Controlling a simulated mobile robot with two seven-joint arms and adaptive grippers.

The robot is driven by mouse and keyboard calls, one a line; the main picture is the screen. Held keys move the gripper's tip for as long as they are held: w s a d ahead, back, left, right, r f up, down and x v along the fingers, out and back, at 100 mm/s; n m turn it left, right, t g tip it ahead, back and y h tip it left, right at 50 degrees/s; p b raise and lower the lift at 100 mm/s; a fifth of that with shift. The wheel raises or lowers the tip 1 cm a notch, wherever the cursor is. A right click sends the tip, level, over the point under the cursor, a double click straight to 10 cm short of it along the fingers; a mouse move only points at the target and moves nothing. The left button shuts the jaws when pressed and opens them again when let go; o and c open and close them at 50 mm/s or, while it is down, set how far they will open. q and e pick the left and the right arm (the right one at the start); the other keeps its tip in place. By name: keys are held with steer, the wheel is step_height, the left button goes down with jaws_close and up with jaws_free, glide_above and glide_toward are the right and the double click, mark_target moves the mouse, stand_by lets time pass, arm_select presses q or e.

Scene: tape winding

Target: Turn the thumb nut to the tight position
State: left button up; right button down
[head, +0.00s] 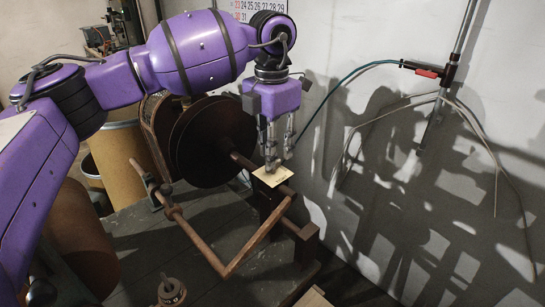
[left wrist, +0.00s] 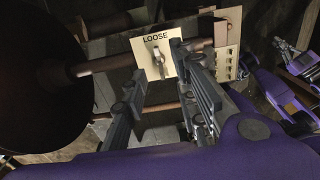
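The thumb nut (left wrist: 158,62) is a small silver wing piece on a pale plate (left wrist: 141,46) marked LOOSE; its wings stand roughly upright in the left wrist view. In the head view the plate (head: 272,177) lies on the rusty winder beside the big disc, and the nut is too small to make out. My left gripper (head: 279,160) points down just over the plate. Its two fingers (left wrist: 157,62) are apart, one on each side of the nut, with no clear contact.
The large rusty disc (head: 211,142) stands close to the left of my gripper. A bent rusty crank bar (head: 230,266) reaches toward the front. A second pale plate (left wrist: 228,45) with slots is beside the nut's plate. A wall hose with a red-marked handle (head: 427,72) hangs at right.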

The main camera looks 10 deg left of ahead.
arm_select(q)
steer(key=shift+w+f, duration=0.15)
steer(key=shift+f, duration=1.55)
jaws_close()
